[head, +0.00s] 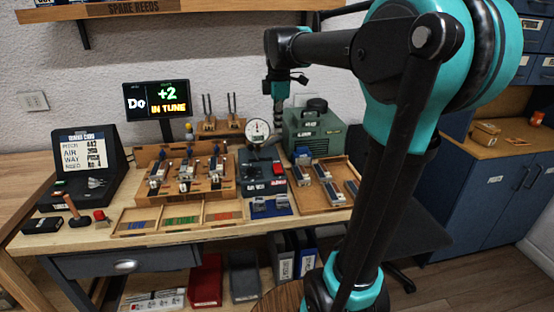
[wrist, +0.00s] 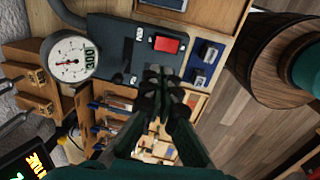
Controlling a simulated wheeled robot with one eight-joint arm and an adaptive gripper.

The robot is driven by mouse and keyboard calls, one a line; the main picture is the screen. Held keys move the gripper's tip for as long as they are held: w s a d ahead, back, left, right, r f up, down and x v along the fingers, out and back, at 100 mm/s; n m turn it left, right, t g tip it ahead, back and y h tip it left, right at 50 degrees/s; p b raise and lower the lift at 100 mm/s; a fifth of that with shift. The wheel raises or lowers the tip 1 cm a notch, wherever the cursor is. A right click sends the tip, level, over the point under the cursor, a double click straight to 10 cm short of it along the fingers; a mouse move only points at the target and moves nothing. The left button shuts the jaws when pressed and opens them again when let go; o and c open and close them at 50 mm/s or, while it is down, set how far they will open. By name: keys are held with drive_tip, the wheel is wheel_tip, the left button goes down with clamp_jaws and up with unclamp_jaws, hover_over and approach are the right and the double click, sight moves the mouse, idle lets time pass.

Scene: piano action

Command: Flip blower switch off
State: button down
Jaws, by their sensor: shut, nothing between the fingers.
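The blower switch is a red rocker (head: 278,169) on top of a dark blower box (head: 256,186), near its right side. In the wrist view, the red switch (wrist: 166,44) is fully visible, with small white marks beside it on the dark box (wrist: 110,40). I cannot tell which way the rocker is tilted. My gripper (wrist: 160,74) is shut and empty, and its fingertips appear just below the switch in the wrist view, apart from it. In the head view, my gripper (head: 279,118) hangs above the back of the box, pointing down.
A round dial gauge (head: 257,131) stands at the box's back. A green machine (head: 312,131) is behind right. A wooden reed rack (head: 222,185) is left, and a wooden tray (head: 337,202) with reed blocks is right. A blue holder (head: 270,207) sits in front.

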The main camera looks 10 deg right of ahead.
sight(276, 165)
drive_tip(key=f, duration=0.4)
drive_tip(key=w+f, duration=0.1)
drive_tip(key=f, duration=0.8)
drive_tip(key=shift+w+f, duration=0.35)
drive_tip(key=shift+w+f, duration=0.1)
drive_tip(key=shift+f, duration=0.2)
drive_tip(key=shift+s+r, duration=0.2)
drive_tip(key=shift+s, duration=0.6)
drive_tip(key=shift+w+r, duration=0.15)
drive_tip(key=shift+r, duration=0.3)
wheel_tip(276, 165, up, 13)
drive_tip(key=w, duration=0.1)
drive_tip(key=shift+w, duration=0.2)
